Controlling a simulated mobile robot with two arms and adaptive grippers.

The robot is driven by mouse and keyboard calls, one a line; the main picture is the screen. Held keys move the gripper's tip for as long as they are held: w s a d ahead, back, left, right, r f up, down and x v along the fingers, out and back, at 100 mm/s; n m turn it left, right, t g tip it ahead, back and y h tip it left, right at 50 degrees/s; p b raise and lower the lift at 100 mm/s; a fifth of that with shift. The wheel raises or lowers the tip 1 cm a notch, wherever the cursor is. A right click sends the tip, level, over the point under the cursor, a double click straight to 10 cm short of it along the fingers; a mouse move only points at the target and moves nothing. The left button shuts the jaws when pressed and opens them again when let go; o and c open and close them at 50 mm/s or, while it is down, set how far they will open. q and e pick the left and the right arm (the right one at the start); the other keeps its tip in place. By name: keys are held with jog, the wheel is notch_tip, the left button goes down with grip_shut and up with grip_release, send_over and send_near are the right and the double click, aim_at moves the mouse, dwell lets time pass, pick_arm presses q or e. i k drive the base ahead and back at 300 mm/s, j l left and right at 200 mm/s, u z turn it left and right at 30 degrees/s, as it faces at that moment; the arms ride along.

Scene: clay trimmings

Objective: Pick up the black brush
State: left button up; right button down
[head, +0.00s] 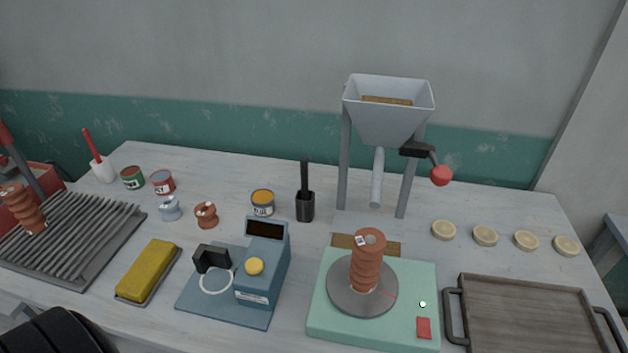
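The black brush (305,177) stands upright near the middle of the table, its thin dark handle pointing up. Its lower end is in or part of a wider black cup-like piece (305,208); I cannot tell where one stops and the other starts. Neither of my grippers shows in the head view. A dark rounded shape at the bottom left corner shows no fingers.
A yellow-topped can (262,203) stands left of the brush and a grey hopper stand (389,118) right of it. In front are a blue device (263,275) and a green turntable base (415,295) with stacked clay rings (367,262). A brown tray (530,315) lies front right.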

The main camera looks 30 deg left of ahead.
aim_at(304, 162)
jog(key=u, duration=1.3)
jog(key=j, duration=0.15)
